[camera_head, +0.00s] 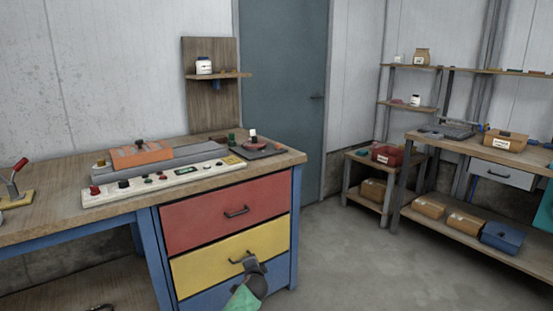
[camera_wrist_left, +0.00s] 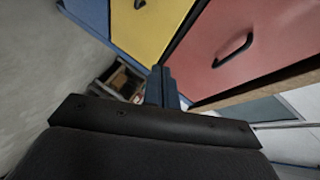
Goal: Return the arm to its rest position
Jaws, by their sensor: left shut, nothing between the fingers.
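My left gripper (camera_wrist_left: 160,74) shows in the left wrist view, its two dark fingers together and nothing visible between them. It is in front of the drawer unit, with the red drawer (camera_wrist_left: 245,45) to the right of the fingers and the yellow drawer (camera_wrist_left: 148,28) above them in that view. The fingers look clear of the drawer handles. My right gripper is not in view.
The workbench (camera_head: 60,222) holds a button panel (camera_head: 165,183) and an orange-topped fixture (camera_head: 142,154). Shelving (camera_head: 470,148) with boxes stands at the right. A grey door (camera_head: 283,90) is behind. The floor (camera_head: 345,260) between bench and shelving is clear.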

